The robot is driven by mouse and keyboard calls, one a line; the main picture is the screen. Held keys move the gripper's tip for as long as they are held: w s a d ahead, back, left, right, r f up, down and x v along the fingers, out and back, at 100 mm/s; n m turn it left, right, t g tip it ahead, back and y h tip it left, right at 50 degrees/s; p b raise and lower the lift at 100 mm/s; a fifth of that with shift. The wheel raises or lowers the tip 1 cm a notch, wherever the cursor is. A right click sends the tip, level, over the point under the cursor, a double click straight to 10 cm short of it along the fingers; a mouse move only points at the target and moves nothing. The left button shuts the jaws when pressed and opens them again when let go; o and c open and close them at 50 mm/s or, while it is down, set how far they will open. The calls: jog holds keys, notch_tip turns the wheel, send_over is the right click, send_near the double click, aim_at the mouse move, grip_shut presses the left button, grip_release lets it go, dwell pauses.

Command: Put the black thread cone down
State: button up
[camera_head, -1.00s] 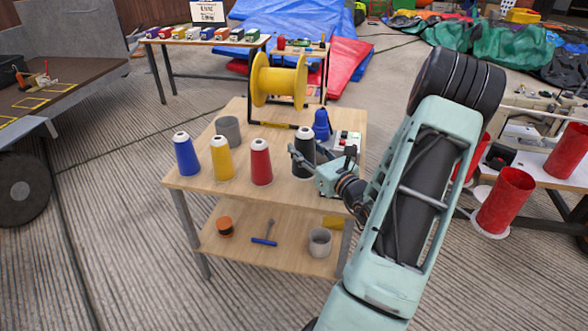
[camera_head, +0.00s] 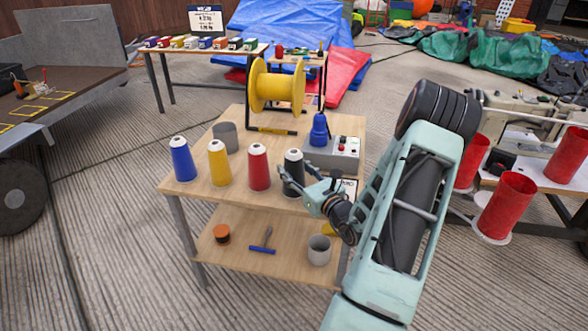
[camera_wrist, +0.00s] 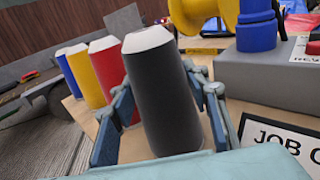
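The black thread cone (camera_head: 293,172) stands upright at the right end of a row of cones on the small wooden table, near its front right edge. Its base looks at tabletop height, though the gripper partly covers it in the head view. My gripper (camera_head: 296,179) reaches in from the right with its fingers on either side of the cone.
Red (camera_head: 259,168), yellow (camera_head: 219,164) and blue (camera_head: 183,160) cones stand left of the black one. Behind are a grey control box (camera_head: 335,150), a blue bottle-like object (camera_head: 319,130), a grey cup (camera_head: 226,136) and a yellow spool (camera_head: 277,88). Bare tabletop (camera_head: 285,143) lies behind the black cone.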

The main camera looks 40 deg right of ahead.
jog(key=o, duration=0.4)
jog(key=shift+c, duration=0.2)
jog(key=shift+r, duration=0.1)
jog(key=shift+s+r, duration=0.15)
jog(key=s+a+p, duration=0.1)
jog(key=s+p, duration=0.1)
jog(key=s, duration=0.9)
jog(key=shift+s+p, duration=0.35)
